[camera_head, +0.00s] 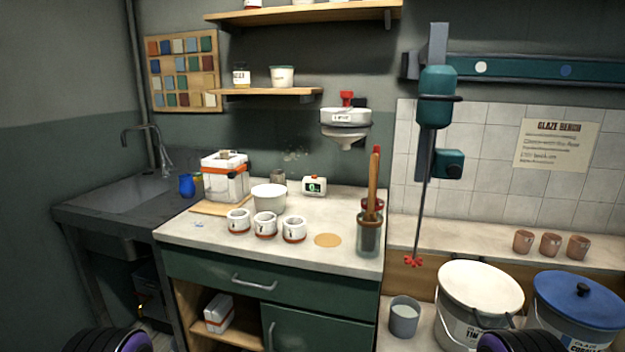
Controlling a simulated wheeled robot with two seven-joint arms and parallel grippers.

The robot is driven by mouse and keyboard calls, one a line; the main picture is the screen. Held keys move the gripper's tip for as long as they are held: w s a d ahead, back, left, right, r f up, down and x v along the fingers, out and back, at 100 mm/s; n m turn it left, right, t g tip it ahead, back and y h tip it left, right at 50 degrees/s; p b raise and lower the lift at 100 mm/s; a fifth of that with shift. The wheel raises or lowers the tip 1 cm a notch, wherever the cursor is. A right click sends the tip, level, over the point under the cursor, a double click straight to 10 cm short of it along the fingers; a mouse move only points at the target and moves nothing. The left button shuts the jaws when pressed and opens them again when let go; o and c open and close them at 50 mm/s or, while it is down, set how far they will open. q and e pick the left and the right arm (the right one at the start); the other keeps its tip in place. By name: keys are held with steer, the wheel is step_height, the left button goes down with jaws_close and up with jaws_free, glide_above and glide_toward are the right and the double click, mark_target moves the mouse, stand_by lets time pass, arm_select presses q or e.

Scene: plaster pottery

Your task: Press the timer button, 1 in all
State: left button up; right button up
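A small white timer (314,186) with a dark face and a green lit digit stands on the counter (215,231), toward its back edge. A small red spot shows on its upper right side; I cannot tell whether it is the button. Nothing touches the timer. Only dark rounded parts of my arms show at the bottom left and bottom right edges. Neither gripper's fingers are in view.
Three white cups (265,224) and a white bowl (269,198) stand left of and in front of the timer. A jar of tools (369,238) stands to the right. A dispenser (345,125) hangs above. A mixer (436,95) hangs over the buckets.

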arm_select(q)
steer(key=shift+w+d+r, duration=0.1)
steer(key=shift+w, duration=0.1)
steer(key=shift+s, duration=0.1)
